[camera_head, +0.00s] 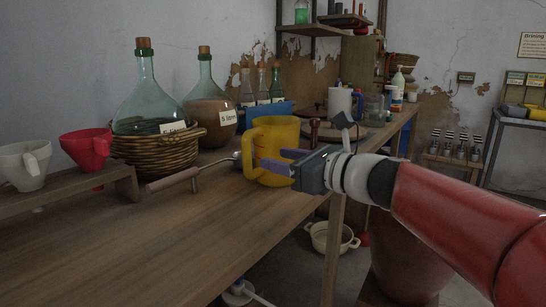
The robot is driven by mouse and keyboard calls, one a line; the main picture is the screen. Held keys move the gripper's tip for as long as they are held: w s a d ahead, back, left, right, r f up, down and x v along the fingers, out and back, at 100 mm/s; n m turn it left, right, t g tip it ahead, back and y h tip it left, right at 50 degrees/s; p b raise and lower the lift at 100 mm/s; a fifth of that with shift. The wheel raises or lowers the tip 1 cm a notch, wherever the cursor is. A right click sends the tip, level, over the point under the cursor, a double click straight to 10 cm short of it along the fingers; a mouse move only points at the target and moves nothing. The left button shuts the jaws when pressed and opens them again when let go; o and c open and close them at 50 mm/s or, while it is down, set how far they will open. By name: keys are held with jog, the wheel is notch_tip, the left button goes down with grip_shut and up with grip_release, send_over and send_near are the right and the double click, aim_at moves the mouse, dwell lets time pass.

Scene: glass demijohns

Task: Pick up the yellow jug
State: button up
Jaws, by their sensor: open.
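The yellow jug (285,134) stands upright on the wooden bench, near its front edge in the middle of the picture. Its handle (249,148) is on its left side. My gripper (275,161) reaches in from the right, in front of the jug's lower part. Its purple fingers point left and hide part of the jug. The gripper is open, and no object shows between its fingers. Whether a finger touches the jug cannot be told from this view.
A wooden-handled tool (178,178) lies left of the jug. A demijohn in a wicker basket (160,151) and another demijohn (210,120) stand behind. A blue box (266,111) is close behind the jug. The bench's front left (150,240) is clear.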

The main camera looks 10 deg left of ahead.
aim_at(250, 146)
jog(key=shift+m, duration=0.5)
jog(key=x, duration=0.3)
jog(key=p+x, duration=0.1)
jog(key=x, duration=0.1)
jog(key=r+x, duration=0.1)
jog(key=x, duration=0.2)
jog(key=shift+w+a, duration=0.25)
jog(key=shift+w, duration=0.05)
grip_shut()
dwell(0.5)
jog(key=shift+s+r, duration=0.1)
jog(key=shift+r, duration=0.05)
